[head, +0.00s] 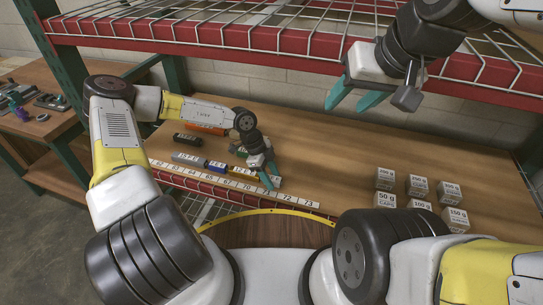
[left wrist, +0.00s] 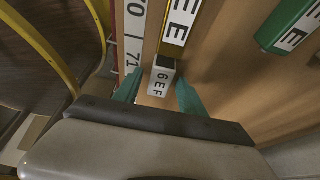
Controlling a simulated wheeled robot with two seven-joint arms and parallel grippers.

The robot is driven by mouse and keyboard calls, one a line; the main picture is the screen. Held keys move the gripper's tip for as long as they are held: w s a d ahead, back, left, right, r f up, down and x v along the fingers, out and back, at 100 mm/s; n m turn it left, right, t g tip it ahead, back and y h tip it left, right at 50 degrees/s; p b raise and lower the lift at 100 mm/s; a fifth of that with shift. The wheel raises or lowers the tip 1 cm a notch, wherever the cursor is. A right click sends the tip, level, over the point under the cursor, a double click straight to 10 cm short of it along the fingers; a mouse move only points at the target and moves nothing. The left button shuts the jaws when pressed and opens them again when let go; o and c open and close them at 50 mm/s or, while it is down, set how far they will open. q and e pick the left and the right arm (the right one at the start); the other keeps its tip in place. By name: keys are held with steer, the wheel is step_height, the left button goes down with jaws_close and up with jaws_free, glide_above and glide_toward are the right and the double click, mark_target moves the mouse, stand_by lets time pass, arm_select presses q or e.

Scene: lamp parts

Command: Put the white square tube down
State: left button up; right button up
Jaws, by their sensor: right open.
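The white square tube (left wrist: 160,82), short and marked "6 EF", lies between the teal fingers of my left gripper (left wrist: 158,94) in the left wrist view, with a gap to each finger. It appears to rest on the wooden shelf, end to end with a yellow tube (left wrist: 178,30). In the head view my left gripper (head: 270,180) is low over the shelf, right of the yellow tube (head: 242,172), and partly hides the white tube. My right gripper (head: 354,100) is open and empty, high up before the wire rack.
A blue tube (head: 217,166) and a grey tube (head: 188,158) continue the row left along the number strip (head: 237,184). Several small white boxes (head: 418,184) stand at the right. The shelf's middle is clear.

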arm_select(q)
steer(key=v, duration=1.2)
steer(key=shift+s, duration=0.15)
